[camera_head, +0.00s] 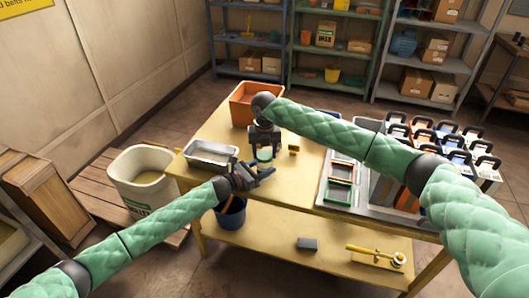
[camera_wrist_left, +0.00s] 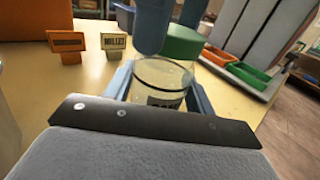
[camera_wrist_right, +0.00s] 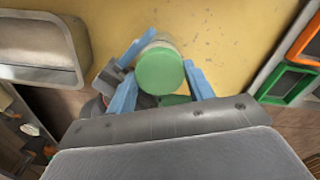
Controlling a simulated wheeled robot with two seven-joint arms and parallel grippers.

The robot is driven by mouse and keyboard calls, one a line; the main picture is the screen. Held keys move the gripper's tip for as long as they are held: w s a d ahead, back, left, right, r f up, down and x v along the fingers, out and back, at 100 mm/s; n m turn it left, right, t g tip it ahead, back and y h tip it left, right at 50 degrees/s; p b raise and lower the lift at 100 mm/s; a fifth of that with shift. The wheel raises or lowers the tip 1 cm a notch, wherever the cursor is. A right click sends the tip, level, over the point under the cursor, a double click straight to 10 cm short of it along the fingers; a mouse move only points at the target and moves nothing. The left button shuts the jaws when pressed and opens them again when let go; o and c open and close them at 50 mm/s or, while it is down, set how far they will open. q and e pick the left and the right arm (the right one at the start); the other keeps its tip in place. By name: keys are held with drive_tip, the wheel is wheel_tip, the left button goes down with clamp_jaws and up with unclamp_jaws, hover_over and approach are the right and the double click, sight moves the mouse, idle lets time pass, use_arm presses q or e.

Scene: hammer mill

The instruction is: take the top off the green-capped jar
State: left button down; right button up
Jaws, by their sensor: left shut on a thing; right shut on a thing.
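The clear glass jar (camera_wrist_left: 160,84) stands on the yellow table, with a dark label on its front and its round rim showing. My left gripper (camera_wrist_left: 158,98) is shut around its sides. The green cap (camera_wrist_left: 184,42) is off the rim, above the jar and a little to its right in the left wrist view. My right gripper (camera_wrist_right: 160,82) is shut on the cap, which shows from above between its blue fingers in the right wrist view (camera_wrist_right: 160,71). In the head view the cap (camera_head: 264,154) shows small between both grippers, and the jar is mostly hidden.
An orange bin (camera_head: 242,103) and a metal tray (camera_head: 211,153) stand on the table's left. Two small signs (camera_wrist_left: 113,42), one reading MILLET, stand behind the jar. Trays with green and orange frames (camera_head: 339,182) lie at right.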

sight(265, 154)
drive_tip(key=shift+r, duration=0.2)
drive_tip(key=shift+r, duration=0.7)
drive_tip(key=shift+r, duration=0.3)
drive_tip(key=shift+r, duration=1.9)
use_arm(q)
drive_tip(key=shift+c, duration=2.2)
unclamp_jaws()
drive_tip(key=shift+a, duration=0.1)
